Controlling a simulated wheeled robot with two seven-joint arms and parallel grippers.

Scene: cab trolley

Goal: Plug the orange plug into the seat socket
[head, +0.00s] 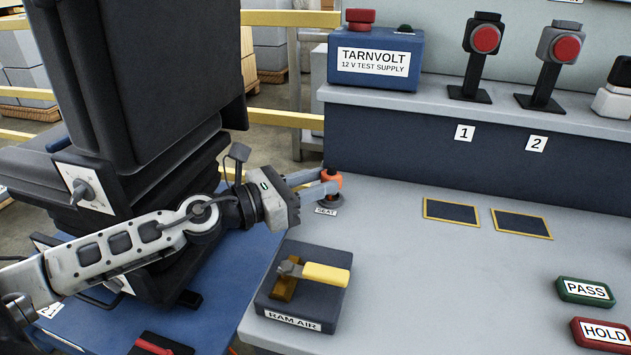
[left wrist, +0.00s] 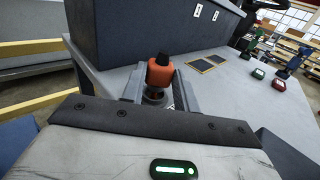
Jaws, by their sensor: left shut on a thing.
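The orange plug (head: 331,178), with a black top, stands upright at the bench's back left edge, above a dark round base (head: 329,199) labelled SEAT. My left gripper (head: 329,184) is shut on the plug, reaching in from the left. In the left wrist view, the orange plug (left wrist: 160,74) sits between the two grey fingers, with a round grey base (left wrist: 154,96) below it. I cannot tell whether the plug is seated in the base or just above it. My right gripper is not in view.
The black seat (head: 150,70) with a knob panel (head: 85,188) stands left on a blue platform. A RAM AIR block (head: 300,310) with a yellow handle is in front. The TARNVOLT supply (head: 375,57) and two red-button stands are on the back shelf.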

